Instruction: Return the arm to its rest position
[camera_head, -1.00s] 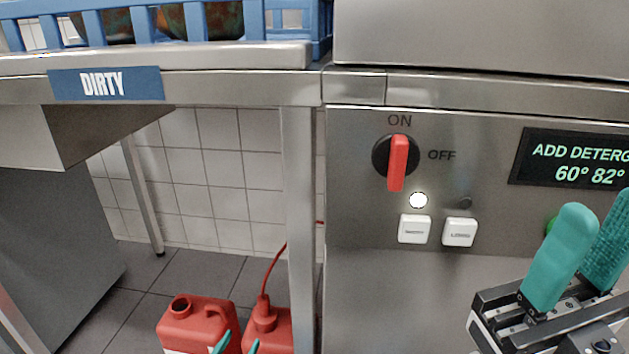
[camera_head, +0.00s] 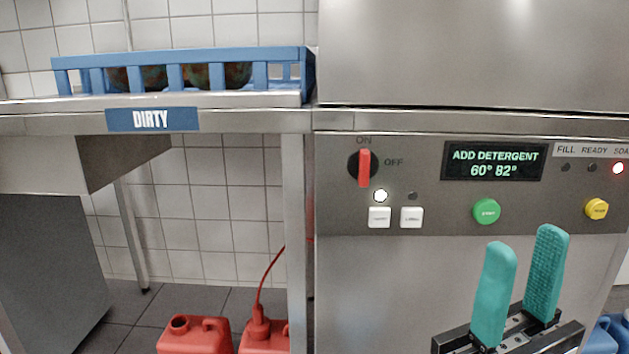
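My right gripper (camera_head: 525,243) is in the lower right of the head view, in front of the steel machine's lower front. Its two teal fingers point up and stand apart with nothing between them. It is below the control panel and apart from the knob and buttons, as far as I can tell. My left gripper is out of view.
The machine's panel (camera_head: 340,215) has a red knob (camera_head: 364,167) upright under ON, a lit white lamp (camera_head: 380,196), a display (camera_head: 494,161) reading "ADD DETERGENT", and green (camera_head: 487,211) and yellow (camera_head: 597,209) buttons. A blue rack (camera_head: 290,97) stands on the "DIRTY" counter. Red canisters (camera_head: 193,337) stand below.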

